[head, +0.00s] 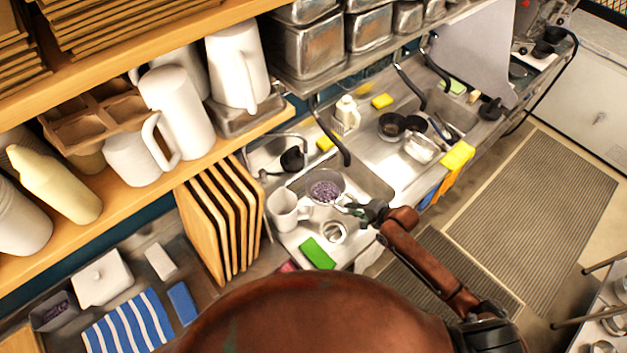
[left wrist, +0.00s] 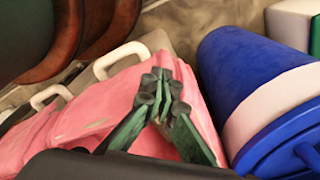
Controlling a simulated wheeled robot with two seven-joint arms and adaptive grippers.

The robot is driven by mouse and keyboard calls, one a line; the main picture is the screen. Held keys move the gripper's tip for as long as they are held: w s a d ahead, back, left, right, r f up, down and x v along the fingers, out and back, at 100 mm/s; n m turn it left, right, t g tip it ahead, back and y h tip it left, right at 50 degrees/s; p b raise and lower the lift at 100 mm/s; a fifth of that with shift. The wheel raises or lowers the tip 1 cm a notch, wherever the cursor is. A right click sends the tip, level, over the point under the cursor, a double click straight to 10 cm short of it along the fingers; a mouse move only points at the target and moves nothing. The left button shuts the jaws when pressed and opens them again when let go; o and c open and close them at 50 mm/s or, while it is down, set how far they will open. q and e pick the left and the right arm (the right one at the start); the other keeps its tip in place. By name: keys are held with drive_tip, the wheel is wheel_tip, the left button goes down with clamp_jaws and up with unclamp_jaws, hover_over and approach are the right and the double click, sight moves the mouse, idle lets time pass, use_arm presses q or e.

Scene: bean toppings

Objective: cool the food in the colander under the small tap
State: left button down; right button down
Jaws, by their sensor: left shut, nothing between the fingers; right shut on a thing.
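The colander (head: 341,180) holds dark purple beans (head: 324,191) and sits over the left end of the sink basin (head: 372,180). My right gripper (head: 350,208) is shut at the colander's near right side, on what seems to be its rim or handle. A thin silver tap (head: 291,136) stands behind and left of the colander; its spout appears apart from the beans. I cannot tell whether water is running. My left gripper (left wrist: 165,85) is shut and empty in the left wrist view, in front of pink bags or cloths (left wrist: 95,105). It is not visible in the head view.
A white mug (head: 284,209) and a metal cup (head: 334,233) stand close to the colander. A black curved pipe (head: 329,130) rises behind it. Cutting boards (head: 222,225) stand at left. A blue cylinder (left wrist: 250,85) lies right of my left gripper.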

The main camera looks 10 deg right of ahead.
drive_tip(key=v, duration=0.4)
drive_tip(key=shift+a+r, duration=0.15)
drive_tip(key=shift+r, duration=0.3)
